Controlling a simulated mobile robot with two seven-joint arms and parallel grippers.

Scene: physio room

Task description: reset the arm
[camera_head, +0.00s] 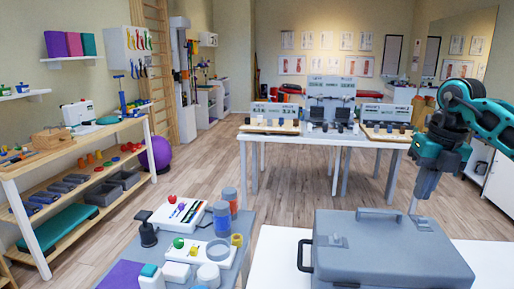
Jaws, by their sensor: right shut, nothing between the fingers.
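My right arm comes in from the right edge in teal and black. My right gripper (414,204) points down and is shut and empty. It appears just above the back right part of a grey case, apart from the white table's other things. My left gripper and left arm are not in view.
A closed grey case (385,250) with a handle stands on a white table (267,250) in front. A grey table (118,262) at front left holds jars and small devices. A white table (290,137) with displays stands farther back. Wooden shelves (110,142) line the left wall. Open floor (200,170) lies between.

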